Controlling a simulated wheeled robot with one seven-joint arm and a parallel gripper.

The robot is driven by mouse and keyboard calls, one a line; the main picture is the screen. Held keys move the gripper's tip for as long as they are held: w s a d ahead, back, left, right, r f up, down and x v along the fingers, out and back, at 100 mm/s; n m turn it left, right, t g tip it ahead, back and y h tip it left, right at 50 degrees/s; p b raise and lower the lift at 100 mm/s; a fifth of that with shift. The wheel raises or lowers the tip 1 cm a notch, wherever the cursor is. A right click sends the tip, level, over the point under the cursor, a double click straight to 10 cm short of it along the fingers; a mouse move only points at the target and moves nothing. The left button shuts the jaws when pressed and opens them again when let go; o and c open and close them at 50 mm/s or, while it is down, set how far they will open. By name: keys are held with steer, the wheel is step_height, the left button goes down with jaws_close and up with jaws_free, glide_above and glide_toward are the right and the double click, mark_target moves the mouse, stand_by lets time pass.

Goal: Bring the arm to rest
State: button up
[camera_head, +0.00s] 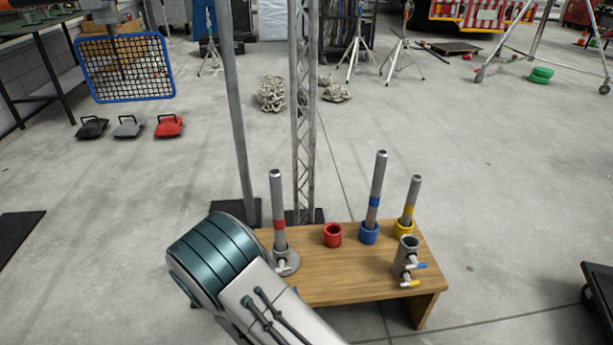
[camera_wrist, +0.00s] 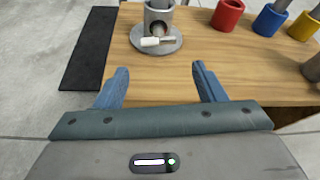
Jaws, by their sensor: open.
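My gripper (camera_wrist: 158,88) shows in the wrist view with its two blue fingers spread apart and nothing between them. It is above the near edge of a wooden bench (camera_wrist: 115,70). A grey pipe holder on a round base (camera_wrist: 158,38) stands on the bench just beyond the fingertips, apart from them. In the head view my arm covers the near left of the bench (camera_head: 335,285), and the gripper itself is hidden there.
A red-banded pipe (camera_head: 277,200) stands in the grey holder. An empty red cup (camera_head: 332,235), a blue cup (camera_head: 369,233) and a yellow cup (camera_head: 404,230) sit along the back; the latter two hold pipes. A valved fitting (camera_head: 407,255) stands right. A grey pole (camera_head: 235,120) rises behind.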

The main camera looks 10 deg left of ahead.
steer(key=w+d+r+m+h+p, duration=0.25)
steer(key=d+r+m, duration=0.2)
steer(key=r, duration=0.35)
steer(key=w+d+r+m+h+p, duration=0.2)
steer(key=d+r+m+h+p, duration=0.3)
steer(key=r, duration=0.4)
steer(key=s+d+r+m+g+h+p, duration=0.2)
steer(key=s+d+r+m+g+p, duration=0.25)
steer(key=d+r+m, duration=0.5)
steer(key=s+d+r+m+g+h+p, duration=0.25)
steer(key=d+r+m+g+p, duration=0.3)
steer(key=d+r, duration=0.55)
steer(key=s+a+r+m+y+p, duration=0.1)
steer(key=s+r+m+y+p, duration=0.4)
steer(key=r, duration=0.6)
steer(key=s+a+r+m+y+p, duration=0.1)
steer(key=s+r+m+y+p, duration=0.4)
steer(key=r+m+p, duration=0.3)
step_height(320, 180, up, 3)
steer(key=shift+s+a+r+m+g, duration=0.2)
steer(key=shift+s+m+g, duration=0.1)
steer(key=shift+s+m, duration=0.75)
